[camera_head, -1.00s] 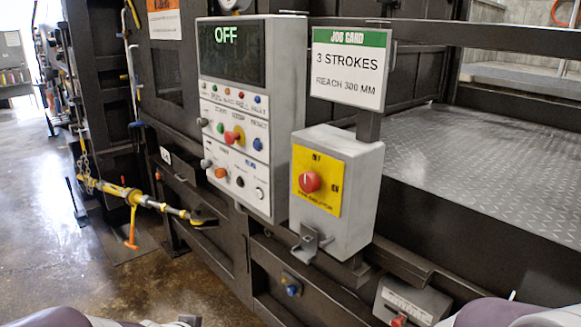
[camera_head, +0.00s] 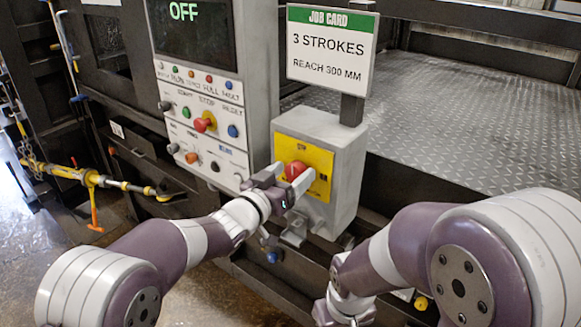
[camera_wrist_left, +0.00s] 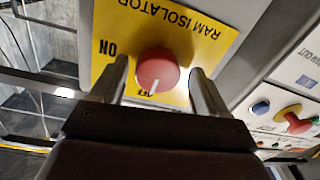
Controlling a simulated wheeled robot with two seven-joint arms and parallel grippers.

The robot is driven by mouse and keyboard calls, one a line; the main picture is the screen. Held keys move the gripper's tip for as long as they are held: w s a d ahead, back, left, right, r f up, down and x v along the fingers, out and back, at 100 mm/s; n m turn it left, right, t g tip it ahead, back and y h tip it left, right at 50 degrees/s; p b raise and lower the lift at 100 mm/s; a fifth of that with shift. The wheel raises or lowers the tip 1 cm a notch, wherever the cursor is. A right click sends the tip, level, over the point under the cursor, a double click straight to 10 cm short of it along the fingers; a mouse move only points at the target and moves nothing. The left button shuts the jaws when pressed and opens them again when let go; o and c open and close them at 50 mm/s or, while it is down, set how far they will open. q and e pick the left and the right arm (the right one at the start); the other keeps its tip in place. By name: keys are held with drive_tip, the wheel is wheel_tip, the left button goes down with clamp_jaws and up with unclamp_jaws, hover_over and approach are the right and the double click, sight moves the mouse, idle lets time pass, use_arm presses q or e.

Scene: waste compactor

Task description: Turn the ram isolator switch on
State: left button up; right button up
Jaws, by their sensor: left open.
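The ram isolator switch has a red round knob (camera_head: 297,170) on a yellow plate (camera_head: 320,160), on the front of a grey box (camera_head: 347,165). In the left wrist view, which is upside down, the knob (camera_wrist_left: 158,72) shows a white line pointing toward the OFF mark; the ON mark is at the plate's left. My left gripper (camera_head: 285,182) is at the knob. In the wrist view my left gripper (camera_wrist_left: 159,76) is open, one finger on each side of the knob; I cannot tell if they touch it. My right arm shows, but its fingers are hidden or out of frame.
A grey control panel (camera_head: 258,60) with a display reading OFF and several buttons stands left of the box. A job card (camera_head: 331,48) reads 3 strokes, reach 300 mm. A metal plate deck (camera_head: 470,125) lies behind.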

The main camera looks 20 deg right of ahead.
use_arm(q)
drive_tip(key=shift+s+d, duration=0.1)
drive_tip(key=shift+d, duration=0.25)
drive_tip(key=shift+c, duration=0.2)
drive_tip(key=shift+a, duration=0.1)
drive_tip(key=c, duration=1)
drive_tip(key=shift+f+m+b, duration=0.2)
drive_tip(key=shift+m+b, duration=0.1)
drive_tip(key=shift+b, duration=0.5)
drive_tip(key=m+b, duration=0.8)
drive_tip(key=b, duration=0.3)
drive_tip(key=shift+f+m, duration=0.15)
drive_tip(key=shift+m, duration=0.25)
drive_tip(key=m+b, duration=0.3)
drive_tip(key=m, duration=0.1)
drive_tip(key=shift+m+h, duration=0.3)
drive_tip(key=shift+h, duration=0.1)
drive_tip(key=m+b, duration=0.2)
drive_tip(key=m, duration=0.2)
drive_tip(key=shift+b, duration=0.35)
drive_tip(key=shift+m, duration=0.4)
